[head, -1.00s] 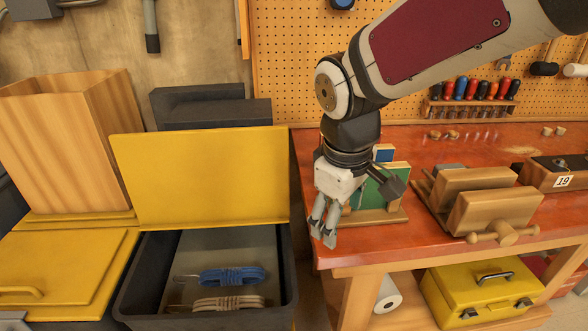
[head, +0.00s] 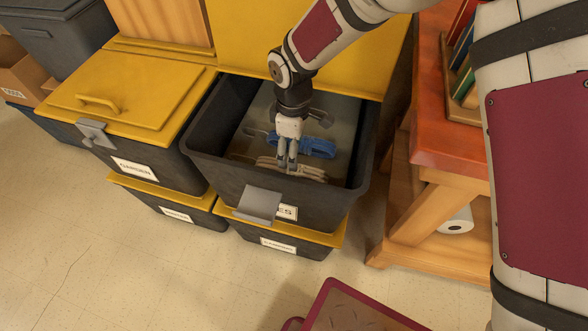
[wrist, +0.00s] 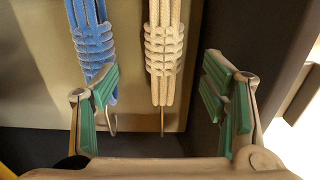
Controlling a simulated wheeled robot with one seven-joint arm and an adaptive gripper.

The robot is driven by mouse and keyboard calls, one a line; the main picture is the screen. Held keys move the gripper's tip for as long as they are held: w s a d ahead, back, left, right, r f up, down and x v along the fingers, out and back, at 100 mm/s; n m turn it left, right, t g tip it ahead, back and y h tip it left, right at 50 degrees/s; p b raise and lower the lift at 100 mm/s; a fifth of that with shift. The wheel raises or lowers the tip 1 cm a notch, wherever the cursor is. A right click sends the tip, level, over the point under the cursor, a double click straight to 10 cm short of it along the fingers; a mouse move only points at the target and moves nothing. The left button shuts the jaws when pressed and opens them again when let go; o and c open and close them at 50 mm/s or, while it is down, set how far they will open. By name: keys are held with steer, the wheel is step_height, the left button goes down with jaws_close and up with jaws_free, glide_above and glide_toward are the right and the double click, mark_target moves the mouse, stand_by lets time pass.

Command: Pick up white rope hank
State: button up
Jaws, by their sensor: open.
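The white rope hank (head: 299,172) lies in the open dark bin near its front wall, beside a blue rope hank (head: 316,147). In the wrist view the white hank (wrist: 163,50) is a cream coil with a wrapped middle and a thin metal hook at its end. It lies between the two fingers, apart from both. My gripper (head: 287,166) points down into the bin, open and empty. In the wrist view the left green-padded finger of my gripper (wrist: 165,110) overlaps the blue hank (wrist: 92,40). The head view hides part of the white hank behind the fingers.
The bin's dark walls (head: 340,205) rise around the hanks, with a grey latch (head: 259,205) in front. Its yellow lid (head: 300,50) stands open behind. A closed yellow-lidded bin (head: 130,95) is left, and an orange-red workbench (head: 450,125) is right.

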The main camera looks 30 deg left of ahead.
mark_target(277, 168)
step_height(277, 168, down, 5)
steer(key=shift+r+b, duration=0.15)
steer(key=shift+b, duration=0.15)
steer(key=shift+s+f+b, duration=0.15)
steer(key=shift+f+b, duration=0.2)
steer(key=shift+f, duration=1)
steer(key=shift+s+f+b, duration=0.15)
steer(key=shift+f+b, duration=0.15)
steer(key=shift+f, duration=1)
steer(key=c, duration=1.5)
steer(key=shift+o, duration=0.2)
